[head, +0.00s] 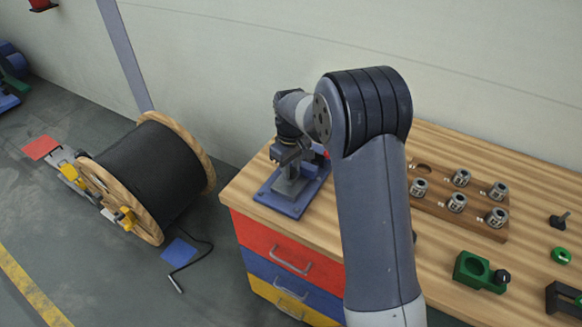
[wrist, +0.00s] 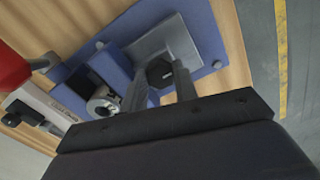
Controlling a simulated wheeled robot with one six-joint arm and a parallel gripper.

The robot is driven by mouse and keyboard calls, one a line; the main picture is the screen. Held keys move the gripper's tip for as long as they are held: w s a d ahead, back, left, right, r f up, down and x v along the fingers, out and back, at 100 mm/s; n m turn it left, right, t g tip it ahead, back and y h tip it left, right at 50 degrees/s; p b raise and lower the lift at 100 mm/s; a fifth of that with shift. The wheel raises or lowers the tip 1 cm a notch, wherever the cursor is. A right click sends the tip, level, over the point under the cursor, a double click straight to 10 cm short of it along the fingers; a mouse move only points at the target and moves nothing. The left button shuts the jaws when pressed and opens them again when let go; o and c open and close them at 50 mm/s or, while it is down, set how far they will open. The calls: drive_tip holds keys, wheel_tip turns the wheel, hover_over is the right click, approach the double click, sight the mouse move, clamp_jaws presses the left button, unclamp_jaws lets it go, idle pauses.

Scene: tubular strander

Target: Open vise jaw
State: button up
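The vise shows in the head view as a blue base (head: 283,203) with a grey upright part, on the near left corner of the wooden bench. My gripper (head: 291,158) is directly above it, pointing down, and hides much of it. In the wrist view the blue base plate (wrist: 200,28) has small bolts and carries a grey block (wrist: 150,40). My two gripper fingers (wrist: 160,88) are apart, with a black hexagonal part (wrist: 159,72) visible between them. I cannot tell whether the fingers touch anything. A round metal part (wrist: 103,103) lies beside the left finger.
A red part (wrist: 12,68) shows at the wrist view's left edge. A wooden rack (head: 473,213) with several metal collets and a green block (head: 480,271) stand right on the bench. Coloured drawers (head: 290,250) are below. A black cable reel (head: 150,172) stands on the floor left.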

clamp_jaws()
drive_tip(key=s+a, duration=0.1)
drive_tip(key=s+a+b, duration=0.1)
drive_tip(key=shift+s, duration=0.4)
drive_tip(key=shift+o, duration=1.7)
unclamp_jaws()
drive_tip(key=shift+d, duration=0.1)
wheel_tip(320, 180, up, 11)
drive_tip(key=shift+b, duration=0.35)
drive_tip(key=shift+f, duration=0.1)
wheel_tip(320, 180, down, 11)
drive_tip(key=shift+r+p, duration=0.1)
drive_tip(key=shift+p, duration=0.4)
drive_tip(key=shift+w+d, duration=0.1)
drive_tip(key=shift+w, duration=0.1)
